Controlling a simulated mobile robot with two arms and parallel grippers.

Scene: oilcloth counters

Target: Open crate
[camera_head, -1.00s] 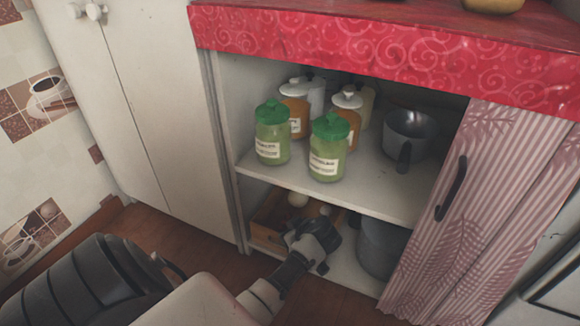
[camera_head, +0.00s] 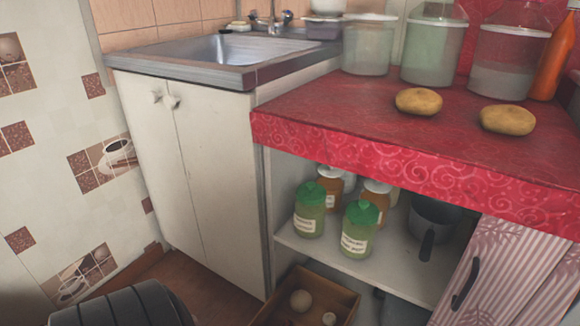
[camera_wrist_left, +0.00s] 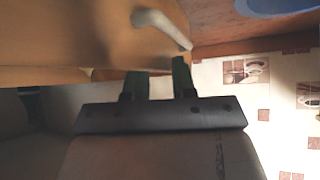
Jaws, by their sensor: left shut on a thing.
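The wooden crate (camera_head: 345,297) is low in the cabinet, under the shelf with the jars, and juts out past the cabinet's front. Two pale round things (camera_head: 300,300) lie in it; its near end is cut off by the picture's lower edge. In the left wrist view, a wooden panel of the crate (camera_wrist_left: 60,35) fills the upper left, with a pale curved handle (camera_wrist_left: 160,25) near its right end. My left gripper (camera_wrist_left: 160,72) is shut at the panel's lower edge, holding the crate; the exact contact is hidden. My right gripper is in neither view.
Green-lidded jars (camera_head: 358,232) and a dark pan (camera_head: 430,225) stand on the shelf (camera_head: 300,247) above the crate. A white cupboard (camera_head: 205,170) stands to the left. Potatoes (camera_head: 418,101) lie on the red counter (camera_head: 330,110).

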